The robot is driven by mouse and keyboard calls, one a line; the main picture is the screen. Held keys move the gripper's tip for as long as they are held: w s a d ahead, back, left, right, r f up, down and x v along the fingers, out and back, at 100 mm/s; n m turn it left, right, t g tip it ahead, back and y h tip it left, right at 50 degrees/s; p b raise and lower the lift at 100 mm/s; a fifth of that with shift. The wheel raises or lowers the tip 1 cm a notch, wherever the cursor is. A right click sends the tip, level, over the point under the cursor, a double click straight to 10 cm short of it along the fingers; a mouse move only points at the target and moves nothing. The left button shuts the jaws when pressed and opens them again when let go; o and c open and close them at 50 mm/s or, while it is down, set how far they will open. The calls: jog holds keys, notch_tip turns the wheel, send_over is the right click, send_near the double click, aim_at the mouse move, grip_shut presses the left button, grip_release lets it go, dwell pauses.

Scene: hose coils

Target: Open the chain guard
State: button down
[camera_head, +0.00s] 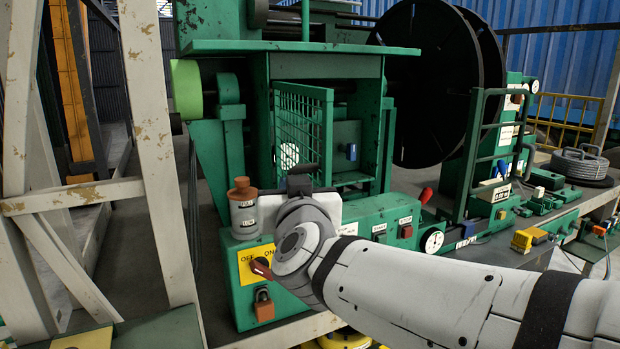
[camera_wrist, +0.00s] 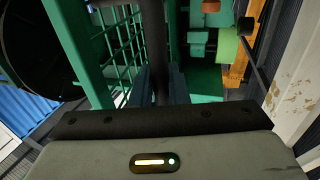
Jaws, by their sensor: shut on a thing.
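The chain guard (camera_head: 304,125) is a green mesh panel in a green frame on the machine's front. In the head view it stands at an angle to the opening, and a gap shows to its right. In the wrist view its mesh (camera_wrist: 122,45) lies left of my fingers. My gripper (camera_head: 300,178) is in front of the guard's lower part. In the wrist view my gripper (camera_wrist: 160,80) is shut on a dark upright bar (camera_wrist: 158,35) beside the mesh. Whether this bar belongs to the guard is hard to tell. The fingertips are partly hidden in the head view.
A large black reel (camera_head: 430,85) is behind right. A worn white post (camera_head: 155,130) stands left.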

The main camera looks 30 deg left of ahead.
jog(key=shift+s+a+f, duration=0.1)
jog(key=shift+s+f, duration=0.05)
jog(key=shift+f, duration=0.3)
jog(key=c, duration=1.8)
grip_release()
jog(key=shift+s+r, duration=0.2)
jog(key=shift+s, duration=0.1)
jog(key=v, duration=0.8)
